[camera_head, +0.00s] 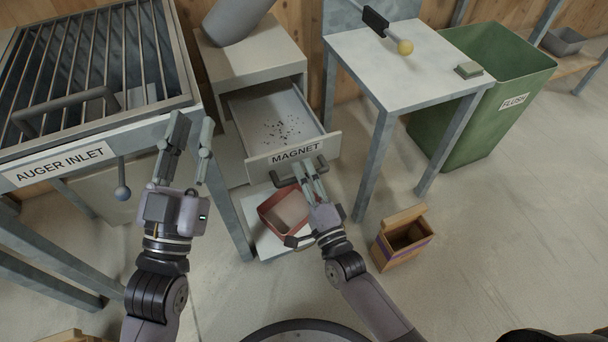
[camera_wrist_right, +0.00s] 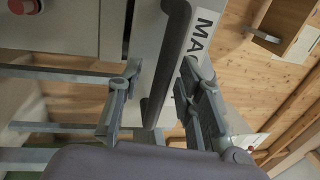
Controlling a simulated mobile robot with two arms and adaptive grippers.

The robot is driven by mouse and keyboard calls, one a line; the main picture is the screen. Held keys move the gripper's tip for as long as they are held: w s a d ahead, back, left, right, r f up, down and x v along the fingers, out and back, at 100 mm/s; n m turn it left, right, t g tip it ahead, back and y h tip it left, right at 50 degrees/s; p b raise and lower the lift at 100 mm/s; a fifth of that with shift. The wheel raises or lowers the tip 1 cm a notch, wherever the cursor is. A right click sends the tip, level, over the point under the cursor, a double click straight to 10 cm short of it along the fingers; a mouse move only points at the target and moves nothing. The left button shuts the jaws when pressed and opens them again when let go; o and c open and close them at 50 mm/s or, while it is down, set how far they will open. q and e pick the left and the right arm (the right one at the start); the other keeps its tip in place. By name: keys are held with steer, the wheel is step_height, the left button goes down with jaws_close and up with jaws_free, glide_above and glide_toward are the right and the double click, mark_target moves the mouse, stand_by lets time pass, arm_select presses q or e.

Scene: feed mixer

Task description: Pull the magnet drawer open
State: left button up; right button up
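The magnet drawer (camera_head: 268,119) stands pulled out of its pale cabinet (camera_head: 252,60), with dark specks scattered on its floor. Its front panel is labelled MAGNET and carries a dark bar handle (camera_head: 321,163). My right gripper (camera_head: 308,170) is at this handle. In the right wrist view the handle (camera_wrist_right: 168,62) runs between the two fingers of my right gripper (camera_wrist_right: 160,85), with gaps visible beside it, so the fingers look open around it. My left gripper (camera_head: 194,122) is open and empty beside the auger inlet, left of the drawer.
The barred auger inlet (camera_head: 92,125) stands at left. A red-rimmed tray (camera_head: 264,213) sits below the drawer. A pale table (camera_head: 400,62) and a green FLUSH bin (camera_head: 450,130) stand at right. A small wooden box (camera_head: 400,242) is on the floor. The floor at lower right is mostly clear.

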steer(key=v, duration=1.2)
stand_by(0.4)
